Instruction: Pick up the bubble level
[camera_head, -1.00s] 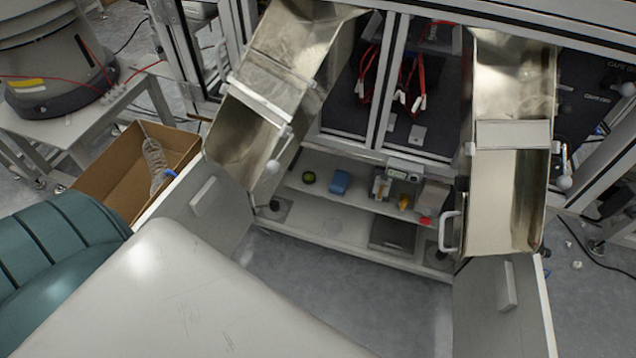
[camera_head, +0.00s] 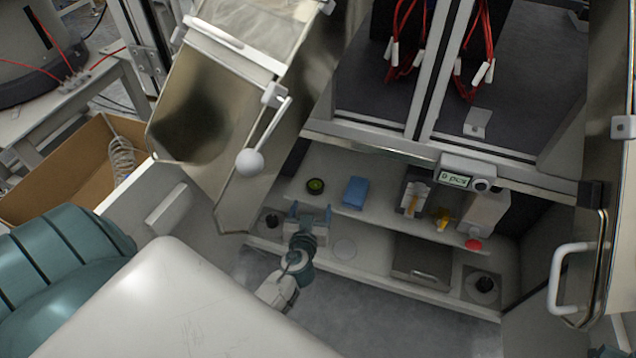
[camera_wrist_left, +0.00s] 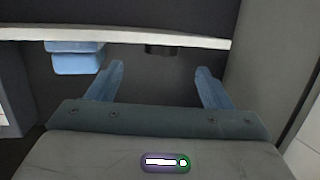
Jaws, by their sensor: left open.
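The bubble level (camera_head: 315,186), a small round black thing with a yellow-green top, sits on the upper shelf of the open cabinet. My left gripper (camera_head: 311,211) is open and empty at the front of the shelves, a little nearer than the level and apart from it. In the left wrist view, which looks upside down, a dark round body that appears to be the level (camera_wrist_left: 162,49) shows at the shelf edge, between the directions of the two spread blue fingers (camera_wrist_left: 160,72).
A blue box (camera_head: 355,192) stands right of the level; it also shows in the wrist view (camera_wrist_left: 77,60). Further right are a yellow item (camera_head: 441,219) and a red item (camera_head: 473,244). A metal chute (camera_head: 200,115) with a ball-ended handle (camera_head: 250,162) overhangs the left side.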

